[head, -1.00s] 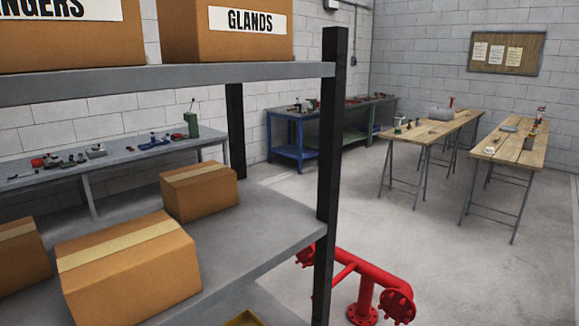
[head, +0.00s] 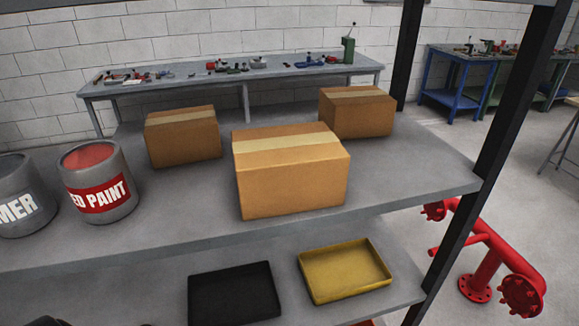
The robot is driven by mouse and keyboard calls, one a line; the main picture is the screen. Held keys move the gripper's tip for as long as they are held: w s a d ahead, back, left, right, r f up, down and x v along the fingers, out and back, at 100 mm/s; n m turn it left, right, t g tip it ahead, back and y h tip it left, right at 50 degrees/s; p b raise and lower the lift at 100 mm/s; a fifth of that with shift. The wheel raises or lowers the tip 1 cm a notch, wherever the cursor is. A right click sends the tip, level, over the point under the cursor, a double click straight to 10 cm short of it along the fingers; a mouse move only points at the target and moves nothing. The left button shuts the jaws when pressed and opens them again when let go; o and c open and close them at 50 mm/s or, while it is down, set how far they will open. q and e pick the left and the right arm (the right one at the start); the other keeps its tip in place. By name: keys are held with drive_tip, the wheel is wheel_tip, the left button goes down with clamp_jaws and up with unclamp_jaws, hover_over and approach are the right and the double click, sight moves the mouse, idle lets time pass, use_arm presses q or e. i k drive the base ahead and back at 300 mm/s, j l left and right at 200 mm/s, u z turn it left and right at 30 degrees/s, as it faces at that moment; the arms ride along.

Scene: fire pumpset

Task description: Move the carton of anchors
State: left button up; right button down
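Three closed brown cartons with pale tape stand on the grey middle shelf (head: 420,185) in the head view. The front carton (head: 292,185) is the largest and nearest the shelf's front edge. A smaller carton (head: 182,138) stands behind it to the left, and another carton (head: 357,115) behind it to the right. No label shows on the visible faces of these cartons, so I cannot tell which holds anchors. Neither of my grippers is in view.
A red paint can (head: 97,185) and another can (head: 24,195) stand on the shelf's left. Below are a black tray (head: 234,296) and a yellow tray (head: 345,272). A black post (head: 490,160) bounds the right side, with red pipework (head: 490,260) beyond. A grey bench (head: 230,83) stands behind.

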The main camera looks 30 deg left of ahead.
sight(280, 169)
drive_tip(key=l+u, duration=0.1)
drive_tip(key=u, duration=0.35)
drive_tip(key=l+u, duration=0.15)
drive_tip(key=u, duration=0.25)
drive_tip(key=l+u, duration=0.1)
drive_tip(key=u, duration=0.35)
